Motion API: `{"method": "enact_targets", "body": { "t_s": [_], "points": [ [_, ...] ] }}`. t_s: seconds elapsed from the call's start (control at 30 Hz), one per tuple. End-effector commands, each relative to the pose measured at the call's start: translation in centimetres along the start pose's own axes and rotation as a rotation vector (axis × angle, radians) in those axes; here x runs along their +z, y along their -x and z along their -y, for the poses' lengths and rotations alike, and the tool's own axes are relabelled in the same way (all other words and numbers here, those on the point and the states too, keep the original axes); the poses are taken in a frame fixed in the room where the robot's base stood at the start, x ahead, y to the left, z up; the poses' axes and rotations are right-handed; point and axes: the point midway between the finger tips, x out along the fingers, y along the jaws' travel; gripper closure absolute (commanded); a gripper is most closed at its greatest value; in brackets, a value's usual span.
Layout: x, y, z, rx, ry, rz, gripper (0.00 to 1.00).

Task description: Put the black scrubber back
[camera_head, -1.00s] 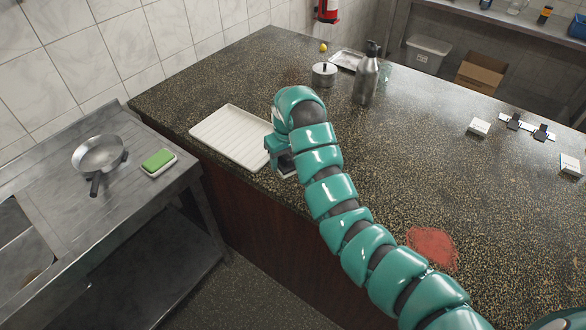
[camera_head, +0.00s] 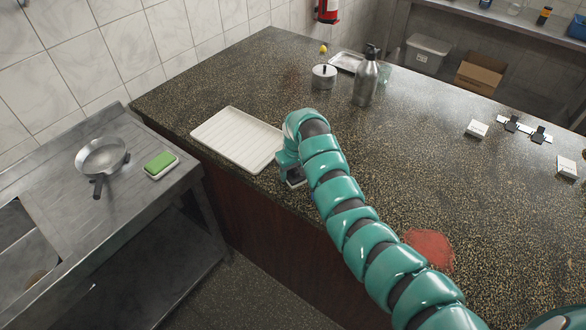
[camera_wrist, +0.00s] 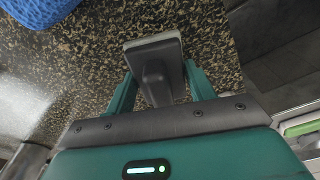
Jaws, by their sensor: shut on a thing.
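The black scrubber (camera_wrist: 158,78) is between the fingers of my gripper (camera_wrist: 157,88) in the wrist view. It has a dark handle and a flat block with a pale grey edge. My gripper (camera_head: 292,177) is shut on it. In the head view the gripper is low over the counter's front edge, just right of the white ribbed tray (camera_head: 238,139). My arm hides most of the scrubber there. I cannot tell whether it touches the counter.
A blue textured thing (camera_wrist: 38,8) lies near the gripper. The speckled counter (camera_head: 430,170) has a red patch (camera_head: 430,250), a steel bottle (camera_head: 366,80) and a lidded pot (camera_head: 324,76). A pan (camera_head: 101,156) and a green sponge (camera_head: 160,162) are on the steel table. Black items (camera_head: 512,124) lie on a white strip.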

Motion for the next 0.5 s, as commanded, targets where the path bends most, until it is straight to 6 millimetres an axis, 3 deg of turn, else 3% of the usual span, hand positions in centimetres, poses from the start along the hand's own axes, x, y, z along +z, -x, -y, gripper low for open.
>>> {"method": "enact_targets", "body": {
  "t_s": [0.27,0.3,0.4,0.5],
  "points": [
    [0.03,-0.37,0.00,0.000,0.000,0.000,0.67],
    [0.02,-0.27,-0.01,0.000,0.000,0.000,0.40],
    [0.01,-0.23,0.00,0.001,0.000,0.000,0.24],
    [0.01,-0.23,0.00,0.000,0.000,0.000,0.24]
  ]
}}
